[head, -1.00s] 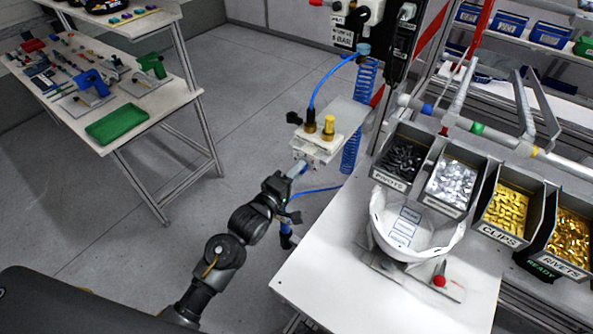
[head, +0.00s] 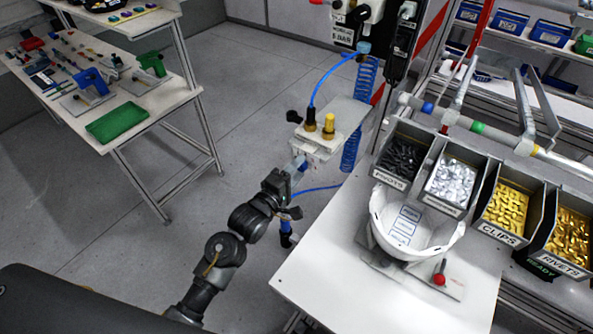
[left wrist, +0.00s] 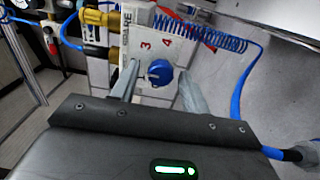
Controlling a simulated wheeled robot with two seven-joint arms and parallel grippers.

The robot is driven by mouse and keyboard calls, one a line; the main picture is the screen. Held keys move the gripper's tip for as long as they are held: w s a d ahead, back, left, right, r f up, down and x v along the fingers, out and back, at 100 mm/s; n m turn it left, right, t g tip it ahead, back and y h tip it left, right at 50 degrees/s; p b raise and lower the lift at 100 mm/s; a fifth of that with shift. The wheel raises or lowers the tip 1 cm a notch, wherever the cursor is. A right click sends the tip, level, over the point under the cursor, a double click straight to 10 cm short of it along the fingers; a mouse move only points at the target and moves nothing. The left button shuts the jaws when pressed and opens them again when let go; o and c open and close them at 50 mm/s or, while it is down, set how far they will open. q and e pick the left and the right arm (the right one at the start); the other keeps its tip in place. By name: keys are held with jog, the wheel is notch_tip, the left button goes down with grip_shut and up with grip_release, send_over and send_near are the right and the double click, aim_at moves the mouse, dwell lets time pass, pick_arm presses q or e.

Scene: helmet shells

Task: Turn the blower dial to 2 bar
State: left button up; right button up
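The blue dial (left wrist: 158,72) sits on the front of a white blower box (left wrist: 135,50), below the red printed numbers 3 and 4. Other scale marks are hidden or too small to read, so the exact setting cannot be told. My left gripper (left wrist: 158,82) is open, with one grey finger on each side of the dial; contact cannot be told. In the head view my left gripper (head: 296,167) is at the near side of the blower box (head: 317,143), and the dial is hidden there. My right gripper is not in view.
Brass fittings (head: 328,124) and a blue hose (head: 330,82) top the box. A white workbench (head: 340,270) with a white helmet shell (head: 415,228) and part bins stands at right. A tool table (head: 165,105) is at left, with clear floor between.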

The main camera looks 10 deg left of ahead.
pick_arm(q)
jog(key=shift+s+a+f+b, duration=0.2)
jog(key=shift+s+b, duration=0.1)
jog(key=shift+s, duration=0.25)
jog(key=b+v, duration=0.3)
jog(key=v, duration=0.6)
jog(key=shift+s, duration=0.35)
jog(key=shift+a+r, duration=0.15)
